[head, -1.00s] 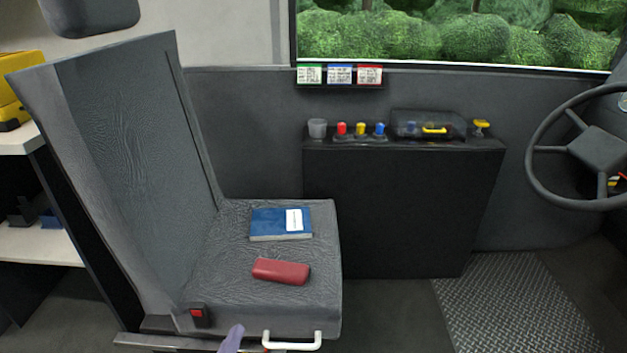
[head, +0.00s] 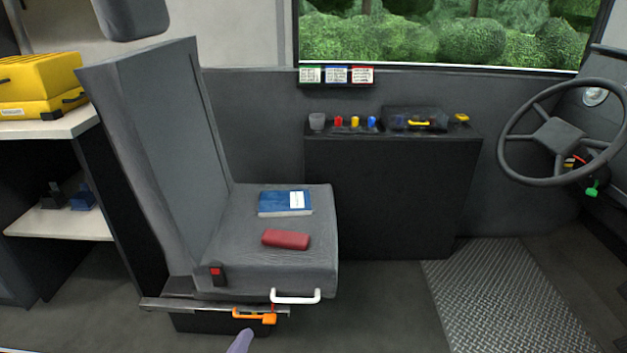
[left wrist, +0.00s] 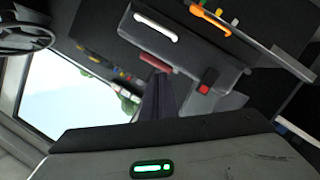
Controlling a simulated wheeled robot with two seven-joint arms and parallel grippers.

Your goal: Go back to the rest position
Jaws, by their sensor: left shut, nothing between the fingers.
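My left gripper (head: 240,342) shows only as a narrow purple-grey tip at the bottom edge of the head view. It is low in front of the seat, just below the orange handle. In the left wrist view the left gripper (left wrist: 158,98) is shut, with its fingers together and nothing held. My right gripper is in neither view.
The grey seat (head: 270,240) carries a blue book (head: 280,203) and a red case (head: 286,240). A white handle (head: 296,296) and an orange handle (head: 254,316) stick out at its front. A dark console (head: 385,195) and steering wheel (head: 558,137) stand right. Floor (head: 360,310) is clear.

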